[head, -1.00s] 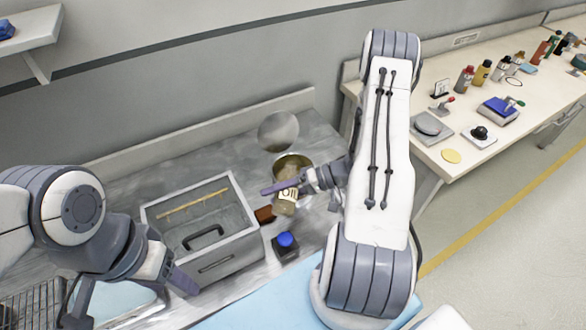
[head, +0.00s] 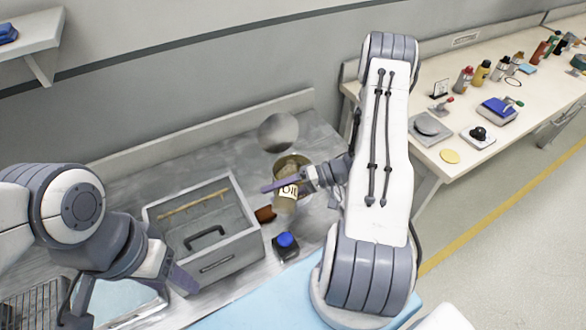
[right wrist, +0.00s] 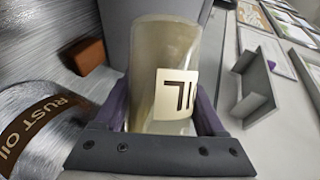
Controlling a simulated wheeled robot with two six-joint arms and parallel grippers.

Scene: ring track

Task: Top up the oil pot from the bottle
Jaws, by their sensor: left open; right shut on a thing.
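My right gripper (head: 284,187) is shut on a pale, translucent bottle (head: 285,204) with a cream label reading OIL. In the right wrist view the bottle (right wrist: 165,60) stands between the two purple fingers, and its mouth is not clear. A round, brass-coloured open pot (head: 291,161) stands just behind the bottle in the head view, partly hidden by the gripper. The right wrist view shows a curved metal vessel with a brown RUST OIL label (right wrist: 35,130) at the left. I see no stream of oil. My left gripper (head: 130,300) is open and empty at the lower left.
A grey open box (head: 236,246) with a black handle stands left of the bottle. A brown block (head: 265,214) and a dark container with a blue top (head: 286,246) are close by. A grey sphere (head: 278,132) is behind the pot. A wire rack (head: 30,303) is lower left.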

